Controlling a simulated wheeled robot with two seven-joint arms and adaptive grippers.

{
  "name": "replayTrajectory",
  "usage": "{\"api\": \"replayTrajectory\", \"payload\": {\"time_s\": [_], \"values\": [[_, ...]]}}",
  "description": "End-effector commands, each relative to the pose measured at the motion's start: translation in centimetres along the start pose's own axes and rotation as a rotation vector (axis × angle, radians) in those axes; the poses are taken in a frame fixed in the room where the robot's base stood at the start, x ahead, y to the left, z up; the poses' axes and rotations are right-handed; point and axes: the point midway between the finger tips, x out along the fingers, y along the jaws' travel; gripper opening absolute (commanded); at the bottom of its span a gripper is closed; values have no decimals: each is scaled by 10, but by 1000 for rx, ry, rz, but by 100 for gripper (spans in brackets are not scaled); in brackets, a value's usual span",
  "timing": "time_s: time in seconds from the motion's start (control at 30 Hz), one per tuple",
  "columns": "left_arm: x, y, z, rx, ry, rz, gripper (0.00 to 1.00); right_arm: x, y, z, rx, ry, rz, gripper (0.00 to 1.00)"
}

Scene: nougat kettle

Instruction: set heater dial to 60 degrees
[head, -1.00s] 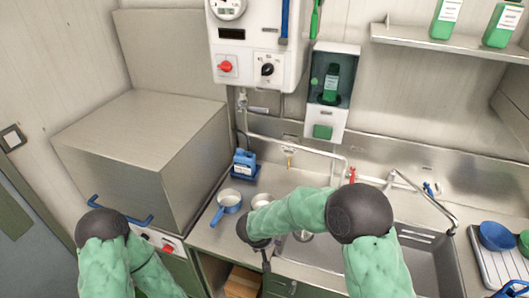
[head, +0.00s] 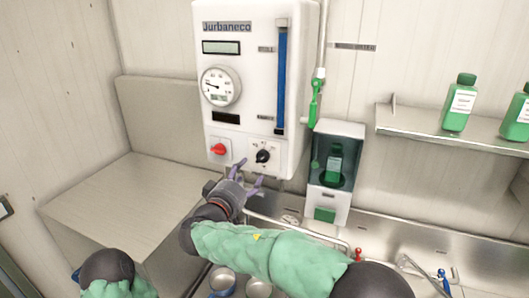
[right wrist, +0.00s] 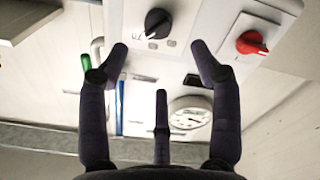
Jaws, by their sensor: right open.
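The white wall heater (head: 228,120) hangs above the counter. Its black dial (head: 262,156) is at the lower right of the panel, with a red knob (head: 218,149) to its left. My right gripper (head: 250,175) is open and empty, just below the dial and apart from it. In the right wrist view the black dial (right wrist: 157,23) lies beyond the fingertips, between the two outer fingers, and the red knob (right wrist: 251,42) is to the right. The number the dial points to is too small to read. My left arm is at the lower left; its gripper is out of frame.
A round gauge (head: 220,86) and a blue level tube (head: 281,75) are on the heater. A soap dispenser (head: 333,170) hangs close on the right, with a shelf (head: 415,125) of green bottles beyond.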

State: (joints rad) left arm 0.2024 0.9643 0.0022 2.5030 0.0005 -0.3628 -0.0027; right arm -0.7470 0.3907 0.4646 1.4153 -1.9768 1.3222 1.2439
Motion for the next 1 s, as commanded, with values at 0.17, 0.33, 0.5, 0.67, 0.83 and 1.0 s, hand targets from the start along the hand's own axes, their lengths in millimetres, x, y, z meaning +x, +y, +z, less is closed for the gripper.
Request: {"api": "replayTrajectory", "payload": {"time_s": [0.17, 0.33, 0.5, 0.67, 0.83, 1.0], "values": [[-9, 3, 1, -1, -1, 0, 40, 21, 1, 0, -2, -5, 1, 64], [-20, 7, 1, 0, 0, 0, 40, 52, 1, 0, -2, -6, 0, 64], [-30, 10, 1, 0, 0, 0, 40, 80, 1, 0, -2, -4, -1, 64], [-36, 12, 2, 0, 0, 0, 40, 97, 0, 0, -1, -4, -2, 64], [-38, 13, 2, 0, 0, 0, 40, 105, 0, 1, -2, -3, -2, 64], [-37, 13, 2, 0, 0, 0, 40, 106, -1, 2, -2, -3, -2, 64]]}}
